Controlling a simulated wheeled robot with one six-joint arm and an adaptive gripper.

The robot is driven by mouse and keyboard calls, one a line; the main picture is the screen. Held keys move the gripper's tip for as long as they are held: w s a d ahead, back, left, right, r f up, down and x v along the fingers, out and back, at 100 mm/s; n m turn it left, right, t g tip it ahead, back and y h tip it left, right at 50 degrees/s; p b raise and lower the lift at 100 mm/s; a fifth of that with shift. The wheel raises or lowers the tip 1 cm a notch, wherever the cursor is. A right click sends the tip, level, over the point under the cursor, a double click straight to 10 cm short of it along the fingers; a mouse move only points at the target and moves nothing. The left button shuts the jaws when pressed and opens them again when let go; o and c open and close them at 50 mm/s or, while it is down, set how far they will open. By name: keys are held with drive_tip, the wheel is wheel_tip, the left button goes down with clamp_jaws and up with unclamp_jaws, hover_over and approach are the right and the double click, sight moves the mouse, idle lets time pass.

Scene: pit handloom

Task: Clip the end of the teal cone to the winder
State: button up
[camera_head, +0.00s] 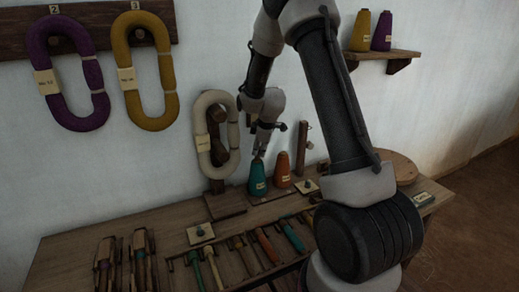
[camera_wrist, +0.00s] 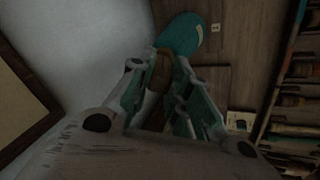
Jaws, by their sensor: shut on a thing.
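The teal cone (camera_head: 257,179) stands upright on the bench, with a pale label on its side. My gripper (camera_head: 260,152) is right at its top, pointing down, and is shut. In the wrist view the teal cone (camera_wrist: 183,36) lies just past my fingertips (camera_wrist: 165,55), with a brownish piece between them. I cannot tell whether the fingers hold the cone's tip or only its yarn end; no loose thread shows. A wooden post (camera_head: 302,148) with a small pale fitting stands to the right. I cannot tell whether this is the winder.
An orange cone (camera_head: 283,171) stands close to the right of the teal one. A cream hank (camera_head: 216,135) on a wooden stand is close on the left. Several tools (camera_head: 245,255) lie along the bench front. Purple (camera_head: 65,75) and mustard (camera_head: 145,72) hanks hang on the wall.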

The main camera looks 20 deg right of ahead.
drive_tip(key=shift+r, duration=2.5)
